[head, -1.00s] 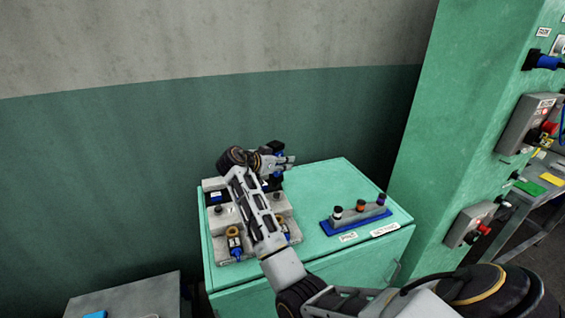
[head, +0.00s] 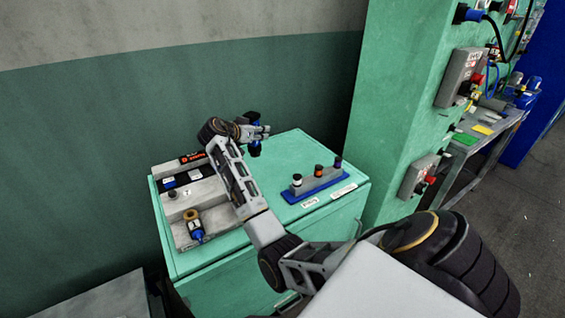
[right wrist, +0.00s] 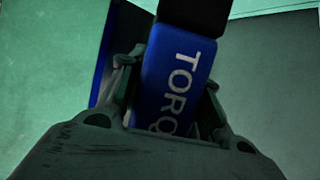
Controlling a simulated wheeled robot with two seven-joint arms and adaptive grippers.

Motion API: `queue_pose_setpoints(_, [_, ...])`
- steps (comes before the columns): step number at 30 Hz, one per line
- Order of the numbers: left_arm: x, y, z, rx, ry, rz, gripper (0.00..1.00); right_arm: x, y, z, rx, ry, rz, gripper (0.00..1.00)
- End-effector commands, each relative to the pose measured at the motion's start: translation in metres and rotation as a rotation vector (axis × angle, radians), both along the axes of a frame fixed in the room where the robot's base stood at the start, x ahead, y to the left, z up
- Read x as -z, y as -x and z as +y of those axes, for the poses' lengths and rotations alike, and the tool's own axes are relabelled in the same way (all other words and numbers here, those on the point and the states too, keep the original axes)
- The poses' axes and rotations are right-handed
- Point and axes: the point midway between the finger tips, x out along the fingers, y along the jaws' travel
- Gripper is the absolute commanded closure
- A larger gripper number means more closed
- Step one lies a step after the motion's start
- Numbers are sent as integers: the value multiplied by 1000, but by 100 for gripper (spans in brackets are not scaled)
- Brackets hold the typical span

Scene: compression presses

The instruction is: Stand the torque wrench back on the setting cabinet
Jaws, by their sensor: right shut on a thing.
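The torque wrench (head: 254,149) is blue and black and looks about upright. My right gripper (head: 262,132) is shut on it above the back of the green setting cabinet (head: 295,149). In the right wrist view the wrench's blue body (right wrist: 182,72) shows white "TORQ" lettering between the fingers (right wrist: 165,95). The fingers hide part of it. I cannot tell whether its lower end touches the cabinet top. My left gripper is not in view.
A grey block fixture (head: 205,205) with a blue-and-brass part stands left on the cabinet, partly behind my right arm. A blue tray (head: 317,187) with several small capped pieces lies at the right. Cabinet top behind the tray is clear. A green machine column (head: 395,110) rises at right.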

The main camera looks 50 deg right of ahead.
Motion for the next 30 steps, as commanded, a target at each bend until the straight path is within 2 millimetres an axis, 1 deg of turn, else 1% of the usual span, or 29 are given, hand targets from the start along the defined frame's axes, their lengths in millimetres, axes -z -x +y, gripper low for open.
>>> queue_pose_setpoints(1, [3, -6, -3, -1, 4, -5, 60, 1, 1, -10, 4, 5, -5, 100])
queue_pose_setpoints(3, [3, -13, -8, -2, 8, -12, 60, 2, 3, -23, 6, 5, -6, 100])
queue_pose_setpoints(12, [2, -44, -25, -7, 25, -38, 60, 10, 13, -78, 21, 3, -10, 100])
queue_pose_setpoints(18, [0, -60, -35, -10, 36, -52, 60, 11, 21, -108, 27, 3, -16, 100])
queue_pose_setpoints(21, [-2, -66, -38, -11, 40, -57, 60, 11, 24, -118, 30, 4, -19, 100])
queue_pose_setpoints(24, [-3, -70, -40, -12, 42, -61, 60, 11, 25, -125, 31, 4, -19, 100])
queue_pose_setpoints(30, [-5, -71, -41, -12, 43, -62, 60, 10, 26, -128, 31, 4, -21, 100])
